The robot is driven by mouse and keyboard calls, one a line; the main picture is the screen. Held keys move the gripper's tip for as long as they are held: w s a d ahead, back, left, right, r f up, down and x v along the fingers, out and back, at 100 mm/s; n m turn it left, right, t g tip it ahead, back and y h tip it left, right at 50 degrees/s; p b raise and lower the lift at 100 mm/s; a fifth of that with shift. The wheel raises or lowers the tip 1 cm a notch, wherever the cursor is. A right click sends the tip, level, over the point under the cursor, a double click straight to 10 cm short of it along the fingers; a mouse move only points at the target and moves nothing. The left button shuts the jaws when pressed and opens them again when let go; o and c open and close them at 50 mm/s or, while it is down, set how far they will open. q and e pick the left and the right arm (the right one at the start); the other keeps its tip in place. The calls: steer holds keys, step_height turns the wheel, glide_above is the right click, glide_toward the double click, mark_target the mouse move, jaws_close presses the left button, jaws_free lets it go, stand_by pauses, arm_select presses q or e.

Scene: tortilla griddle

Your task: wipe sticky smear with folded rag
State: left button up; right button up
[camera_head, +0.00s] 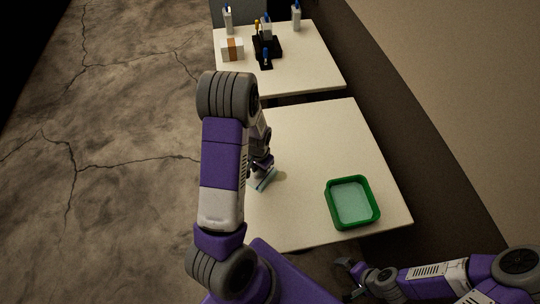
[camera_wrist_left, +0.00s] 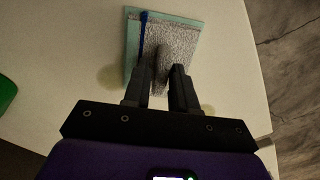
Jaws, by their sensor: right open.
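The folded rag (camera_wrist_left: 187,42), grey with pale teal edges and a dark blue strip, lies flat over the white table in the left wrist view. It shows as a small teal patch (camera_head: 263,180) in the head view, partly hidden by my left arm. My left gripper (camera_wrist_left: 162,68) is over it, its two fingers on either side of a raised grey ridge of the rag, shut on it. A faint yellowish smear (camera_wrist_left: 110,78) shows beside the rag, partly covered by it. My right gripper (camera_head: 345,279) is open and empty, off the table's front edge.
A green tray (camera_head: 373,190) with a pale teal inside stands at the near right of the white table (camera_head: 330,130). A second table behind holds bottles (camera_head: 228,21), a white box with a brown band (camera_head: 232,49) and a black holder (camera_head: 267,48).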

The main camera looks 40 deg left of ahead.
arm_select(q)
steer(key=shift+c, duration=0.2)
jaws_close()
steer(key=shift+w+d, duration=0.45)
steer(key=shift+d, duration=0.25)
steer(key=shift+w+d, duration=0.45)
steer(key=shift+d, duration=0.3)
steer(key=shift+w+d, duration=0.45)
steer(key=shift+d, duration=0.25)
steer(key=shift+w+d+r+p, duration=0.1)
steer(key=shift+w+d+p, duration=0.4)
steer(key=shift+d, duration=0.55)
steer(key=shift+w, duration=0.1)
steer(key=shift+a, duration=0.1)
